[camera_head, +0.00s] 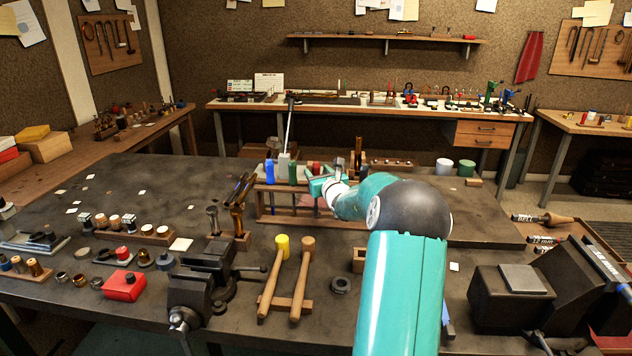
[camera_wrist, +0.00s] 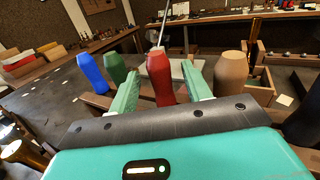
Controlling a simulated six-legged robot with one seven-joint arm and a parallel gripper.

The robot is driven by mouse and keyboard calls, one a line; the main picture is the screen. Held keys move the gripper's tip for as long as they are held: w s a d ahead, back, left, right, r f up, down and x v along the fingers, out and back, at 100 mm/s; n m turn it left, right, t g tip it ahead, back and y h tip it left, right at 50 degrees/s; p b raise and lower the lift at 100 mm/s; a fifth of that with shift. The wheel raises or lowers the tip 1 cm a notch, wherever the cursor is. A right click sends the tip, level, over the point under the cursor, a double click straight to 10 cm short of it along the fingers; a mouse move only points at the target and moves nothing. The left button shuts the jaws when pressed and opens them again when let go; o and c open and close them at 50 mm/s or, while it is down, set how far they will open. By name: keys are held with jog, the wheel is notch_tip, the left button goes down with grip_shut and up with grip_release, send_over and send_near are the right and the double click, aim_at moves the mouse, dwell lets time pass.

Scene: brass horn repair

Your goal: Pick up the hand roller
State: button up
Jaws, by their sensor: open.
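A wooden tool rack (camera_head: 290,211) on the dark bench holds several upright handles. The red handle (camera_wrist: 160,78) stands between my gripper's two teal fingers in the wrist view; its upper part shows in the head view (camera_head: 316,168). I cannot tell from the handles alone which tool is the hand roller; their lower ends are hidden. My gripper (camera_head: 322,184) is open at the rack, one finger on each side of the red handle. Contact cannot be made out.
In the wrist view, blue (camera_wrist: 91,74) and green (camera_wrist: 116,69) handles stand left of my fingers, a tan wooden handle (camera_wrist: 231,81) close on the right. Two mallets (camera_head: 288,280), a vise (camera_head: 203,280) and a red block (camera_head: 123,286) occupy the nearer bench.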

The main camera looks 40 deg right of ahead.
jog(key=shift+x, duration=1.1)
grip_shut()
jog(key=shift+r, duration=0.2)
